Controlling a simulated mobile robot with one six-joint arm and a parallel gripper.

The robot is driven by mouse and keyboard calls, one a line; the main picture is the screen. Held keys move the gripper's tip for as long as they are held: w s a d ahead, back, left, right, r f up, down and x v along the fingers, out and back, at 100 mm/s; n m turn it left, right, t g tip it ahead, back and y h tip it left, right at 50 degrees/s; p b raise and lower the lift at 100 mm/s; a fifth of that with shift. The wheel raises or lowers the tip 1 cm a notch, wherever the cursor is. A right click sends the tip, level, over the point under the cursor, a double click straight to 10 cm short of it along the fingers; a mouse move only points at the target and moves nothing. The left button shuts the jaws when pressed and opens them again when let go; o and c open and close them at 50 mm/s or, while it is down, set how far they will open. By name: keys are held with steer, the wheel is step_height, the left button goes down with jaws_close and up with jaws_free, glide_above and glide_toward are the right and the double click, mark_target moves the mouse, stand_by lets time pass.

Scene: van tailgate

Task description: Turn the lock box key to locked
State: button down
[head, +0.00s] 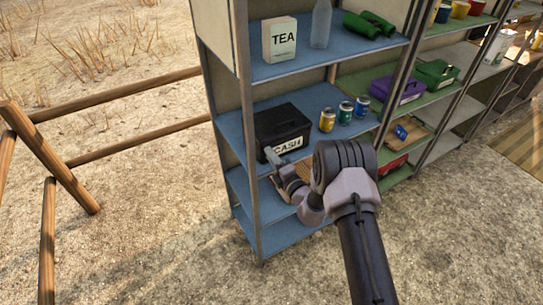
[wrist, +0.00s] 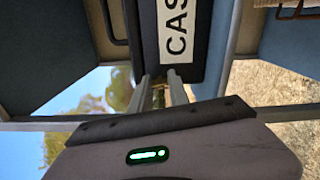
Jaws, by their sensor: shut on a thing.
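The lock box is a black box (head: 282,126) with a white CASH label, on the middle blue shelf. In the wrist view the box front (wrist: 148,40) is straight ahead, its label turned sideways. My gripper (head: 270,156) is at the lower left of the box front, left of the label. In the wrist view its two fingers (wrist: 160,82) reach the box face beside the label with a narrow gap between them. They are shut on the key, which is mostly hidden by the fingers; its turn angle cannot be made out.
Several cans (head: 345,111) stand right of the box on the same shelf. A TEA box (head: 280,40) and a clear bottle (head: 321,24) stand on the shelf above. A shelf post (head: 247,130) rises close left of my gripper. Open ground lies in front.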

steer(key=shift+m, duration=0.6)
steer(key=c, duration=1.2)
jaws_free()
steer(key=shift+c, duration=0.2)
steer(key=p+v, duration=0.2)
steer(key=v, duration=1.5)
steer(key=shift+s+d+p, duration=0.2)
steer(key=shift+p, duration=0.1)
